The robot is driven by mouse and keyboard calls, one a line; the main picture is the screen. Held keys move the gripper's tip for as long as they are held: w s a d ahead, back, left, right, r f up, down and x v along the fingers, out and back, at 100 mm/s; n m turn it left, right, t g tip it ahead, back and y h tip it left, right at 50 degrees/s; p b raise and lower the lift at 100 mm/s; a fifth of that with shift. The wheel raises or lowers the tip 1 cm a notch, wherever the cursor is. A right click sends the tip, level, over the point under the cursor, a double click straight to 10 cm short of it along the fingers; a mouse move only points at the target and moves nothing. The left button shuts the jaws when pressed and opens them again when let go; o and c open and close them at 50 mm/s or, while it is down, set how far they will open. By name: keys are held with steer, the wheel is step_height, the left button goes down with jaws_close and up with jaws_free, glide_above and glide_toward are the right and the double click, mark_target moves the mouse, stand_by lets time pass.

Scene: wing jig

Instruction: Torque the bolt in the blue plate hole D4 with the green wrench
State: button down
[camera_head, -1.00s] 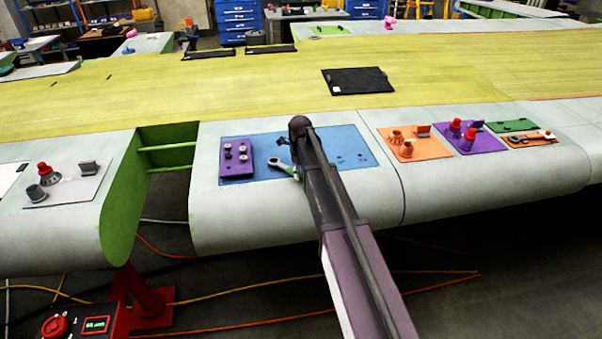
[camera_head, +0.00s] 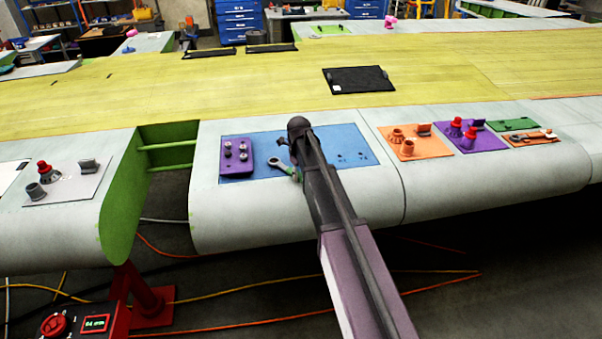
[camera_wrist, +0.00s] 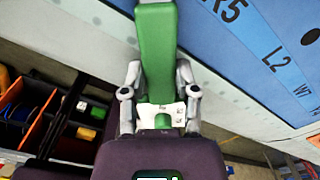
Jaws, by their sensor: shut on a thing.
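The blue plate (camera_head: 352,137) lies on the grey wing edge. My gripper (camera_wrist: 156,112) is shut on the green wrench (camera_wrist: 157,50) in the wrist view, with the green handle running up between the fingers. The blue plate also shows in the wrist view (camera_wrist: 252,28) with labels such as R5 and L2. I cannot make out the D4 label or its bolt.
The purple block (camera_head: 237,168) with several bolts stands on the plate's left end. Orange (camera_head: 419,154) and purple (camera_head: 486,146) mats with parts lie to the right. An open green wing bay (camera_head: 130,200) is at left. A black panel (camera_head: 372,88) lies behind.

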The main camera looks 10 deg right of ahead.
steer(key=shift+s+a+m, duration=0.45)
steer(key=shift+a+m, duration=0.3)
steer(key=shift+m, duration=0.05)
steer(key=shift+a, duration=0.1)
steer(key=shift+s+a+m, duration=0.15)
steer(key=shift+a+m, duration=0.05)
steer(key=shift+m, duration=0.1)
steer(key=shift+r, duration=0.15)
step_height(320, 180, up, 7)
steer(key=p, duration=0.7)
stand_by(0.4)
steer(key=shift+s+f, duration=0.1)
steer(key=shift+f, duration=0.1)
